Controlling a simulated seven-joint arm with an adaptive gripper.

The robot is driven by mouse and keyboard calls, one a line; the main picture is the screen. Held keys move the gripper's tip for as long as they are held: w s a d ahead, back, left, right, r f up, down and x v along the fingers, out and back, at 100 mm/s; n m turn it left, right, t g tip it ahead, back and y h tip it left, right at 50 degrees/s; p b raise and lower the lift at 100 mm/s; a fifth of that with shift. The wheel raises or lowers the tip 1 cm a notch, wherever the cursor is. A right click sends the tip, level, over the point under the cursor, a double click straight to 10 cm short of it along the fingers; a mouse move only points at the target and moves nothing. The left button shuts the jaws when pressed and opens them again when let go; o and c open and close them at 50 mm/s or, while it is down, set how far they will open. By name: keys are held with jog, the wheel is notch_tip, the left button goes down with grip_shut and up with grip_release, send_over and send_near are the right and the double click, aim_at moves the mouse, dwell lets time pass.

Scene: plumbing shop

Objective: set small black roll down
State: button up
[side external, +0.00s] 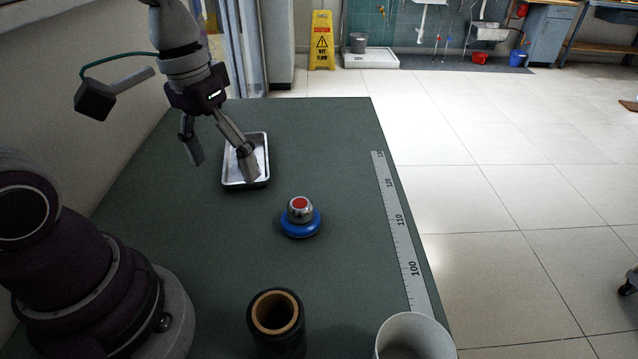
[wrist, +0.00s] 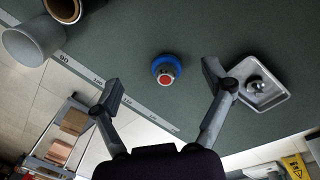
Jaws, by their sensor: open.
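A black roll (side external: 277,335) with a brown cardboard core stands upright on the green table at the near edge of the side view. It also shows at the top left of the wrist view (wrist: 64,10), partly cut off. My gripper (side external: 222,162) is open with nothing between its fingers, above the far part of the table and well away from the roll. In the wrist view my gripper (wrist: 162,86) has its two fingers spread wide.
A metal tray (side external: 266,150) lies beneath my right finger; the wrist view shows a shiny metal piece (wrist: 257,84) in it. A blue ring (side external: 300,228) with a chrome, red-topped part stands mid-table. A grey cup (side external: 415,342) stands right of the roll. A ruler (side external: 398,225) lines the right edge.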

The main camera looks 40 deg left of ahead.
notch_tip(320, 180, down, 8)
jog(key=d+n+g+h, duration=0.2)
jog(key=n+g+h, duration=0.3)
jog(key=g+h, duration=0.1)
jog(key=n+h, duration=0.6)
jog(key=h, duration=0.4)
send_near(287, 348)
jog(key=shift+g, duration=0.3)
jog(key=x, duration=0.3)
jog(key=f+x, duration=0.1)
jog(key=x, duration=0.2)
jog(key=f+x, duration=0.1)
jog(key=x, duration=0.2)
jog(key=shift+w+d, duration=0.15)
jog(key=shift+w, duration=0.05)
jog(key=c, duration=1.1)
